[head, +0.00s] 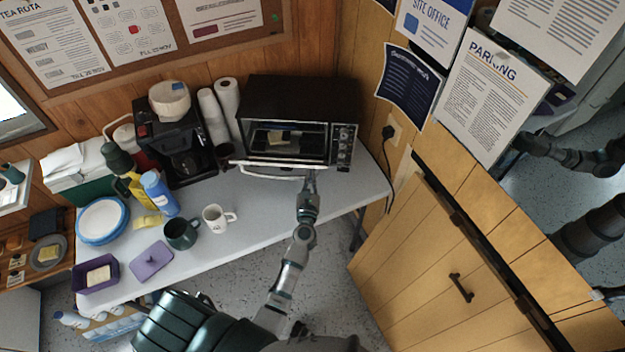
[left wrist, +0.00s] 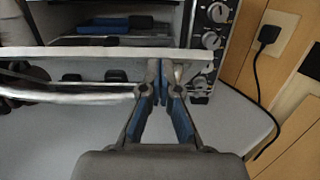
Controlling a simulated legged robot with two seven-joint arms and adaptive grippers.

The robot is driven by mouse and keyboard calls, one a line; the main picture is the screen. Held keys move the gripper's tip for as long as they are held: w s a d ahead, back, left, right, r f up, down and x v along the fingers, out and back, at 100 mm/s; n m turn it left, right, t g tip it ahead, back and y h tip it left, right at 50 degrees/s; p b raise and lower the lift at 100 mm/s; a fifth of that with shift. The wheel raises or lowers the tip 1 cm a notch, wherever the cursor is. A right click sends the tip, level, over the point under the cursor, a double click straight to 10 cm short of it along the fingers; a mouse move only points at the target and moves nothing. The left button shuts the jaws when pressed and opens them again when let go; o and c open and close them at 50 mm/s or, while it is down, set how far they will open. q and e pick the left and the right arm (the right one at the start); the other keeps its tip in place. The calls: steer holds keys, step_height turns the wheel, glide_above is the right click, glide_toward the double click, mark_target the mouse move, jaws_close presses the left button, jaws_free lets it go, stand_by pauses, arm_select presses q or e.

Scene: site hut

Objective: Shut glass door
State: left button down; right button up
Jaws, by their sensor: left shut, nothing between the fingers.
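The glass door (head: 265,163) belongs to the dark toaster oven (head: 300,98) at the back of the table. It is hinged down and open, with the oven's inside showing above it. In the left wrist view the door's pale front edge (left wrist: 90,53) runs across the picture, with its bar handle (left wrist: 75,97) below. My left gripper (head: 311,173) is at the right end of the door. In the left wrist view its blue-padded fingers (left wrist: 161,82) are closed together, overlapping the door's edge, with nothing between them. Whether they touch the door is unclear. My right gripper is not visible.
A coffee maker (head: 180,145) and paper rolls (head: 229,100) stand left of the oven. A white mug (head: 216,218) and a dark green mug (head: 181,233) stand nearer the front. A wooden cabinet (head: 430,270) is at right. The tabletop right of the oven is clear.

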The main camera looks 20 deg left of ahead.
arm_select(q)
steer(key=shift+w+a+r+p, duration=0.25)
steer(key=shift+w+r+p, duration=0.3)
steer(key=shift+r, duration=0.25)
steer(key=w+r+p, duration=0.1)
steer(key=w+a+r+p, duration=0.1)
steer(key=w+r, duration=0.1)
steer(key=shift+w+a+r, duration=0.5)
steer(key=shift+w, duration=0.8)
steer(key=shift+w+a+r, duration=0.5)
steer(key=shift+w, duration=0.8)
steer(key=shift+w+a+r, duration=0.5)
steer(key=shift+w, duration=0.8)
